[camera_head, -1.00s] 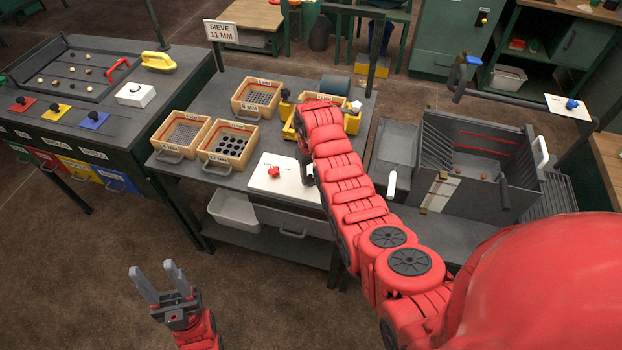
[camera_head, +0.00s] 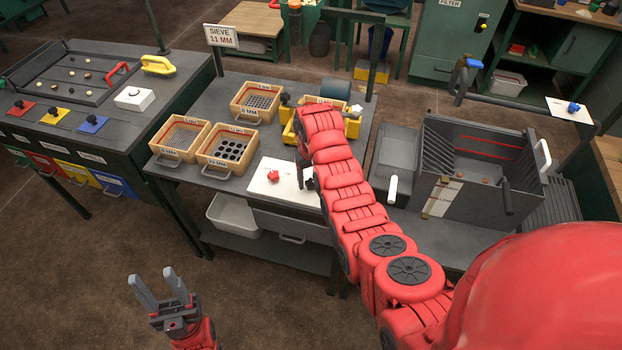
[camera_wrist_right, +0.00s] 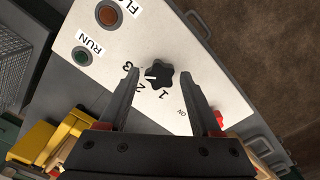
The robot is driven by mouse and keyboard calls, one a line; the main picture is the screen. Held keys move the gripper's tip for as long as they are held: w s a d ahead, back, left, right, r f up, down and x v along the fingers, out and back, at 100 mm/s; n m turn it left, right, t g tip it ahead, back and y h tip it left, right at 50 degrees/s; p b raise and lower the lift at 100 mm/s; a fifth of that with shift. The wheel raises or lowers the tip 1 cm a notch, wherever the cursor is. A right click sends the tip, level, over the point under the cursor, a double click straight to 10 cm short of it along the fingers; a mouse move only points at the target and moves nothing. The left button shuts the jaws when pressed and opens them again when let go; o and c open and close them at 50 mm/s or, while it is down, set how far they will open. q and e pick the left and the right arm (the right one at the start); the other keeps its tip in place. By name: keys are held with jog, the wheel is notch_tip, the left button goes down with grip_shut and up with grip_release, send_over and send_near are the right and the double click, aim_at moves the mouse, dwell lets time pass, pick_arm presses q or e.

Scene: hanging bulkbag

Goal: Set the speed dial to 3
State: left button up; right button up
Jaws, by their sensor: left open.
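The speed dial is a black lobed knob (camera_wrist_right: 159,75) on a white panel (camera_wrist_right: 115,55) marked 1, 2 and 3. A small white mark on the knob faces the side of 2 and 3; I cannot tell exactly which number it meets. The panel also shows in the head view (camera_head: 285,192). My right gripper (camera_wrist_right: 159,76) is open, with one finger on each side of the knob; contact is not clear. In the head view my right arm partly hides the dial. My left gripper (camera_head: 158,286) is open and empty, low at the left, away from the benches.
A red knob (camera_wrist_right: 219,119) is on the same panel, beside my right finger. Orange (camera_wrist_right: 108,15) and green (camera_wrist_right: 82,58) buttons are at the panel's other end. Wooden sieve trays (camera_head: 227,148) stand left of the arm. A grey bin (camera_head: 470,165) stands at the right.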

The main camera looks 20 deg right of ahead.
jog(key=shift+o, duration=0.4)
jog(key=shift+r, duration=0.1)
jog(key=shift+r+b, duration=0.4)
jog(key=shift+r, duration=0.8)
notch_tip(320, 180, up, 5)
jog(key=p, duration=0.3)
notch_tip(320, 180, up, 10)
jog(key=p, duration=1)
send_over(311, 182)
jog(key=shift+f, duration=0.1)
